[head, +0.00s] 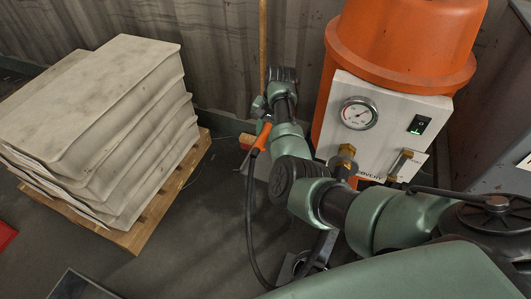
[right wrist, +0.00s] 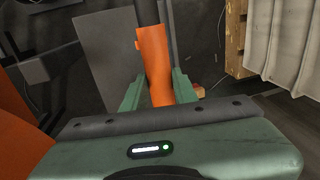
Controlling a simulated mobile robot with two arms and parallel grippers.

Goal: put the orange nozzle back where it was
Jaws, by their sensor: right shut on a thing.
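The orange nozzle (head: 263,137) is in the middle of the head view, with a black hose (head: 249,210) curving down from it to the floor. My right gripper (head: 262,112) is shut on the nozzle, left of the orange machine and apart from it. In the right wrist view the nozzle (right wrist: 156,70) stands between the two green fingers of my right gripper (right wrist: 157,88). Part of the nozzle is hidden by the gripper. My left gripper is not in view.
The orange machine (head: 405,40) has a white panel with a gauge (head: 359,113), a switch (head: 419,124) and brass fittings (head: 346,152). A pallet (head: 150,225) of stacked pale slabs (head: 100,90) stands at the left. A corrugated wall (head: 215,50) is behind. Dark floor between is mostly clear.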

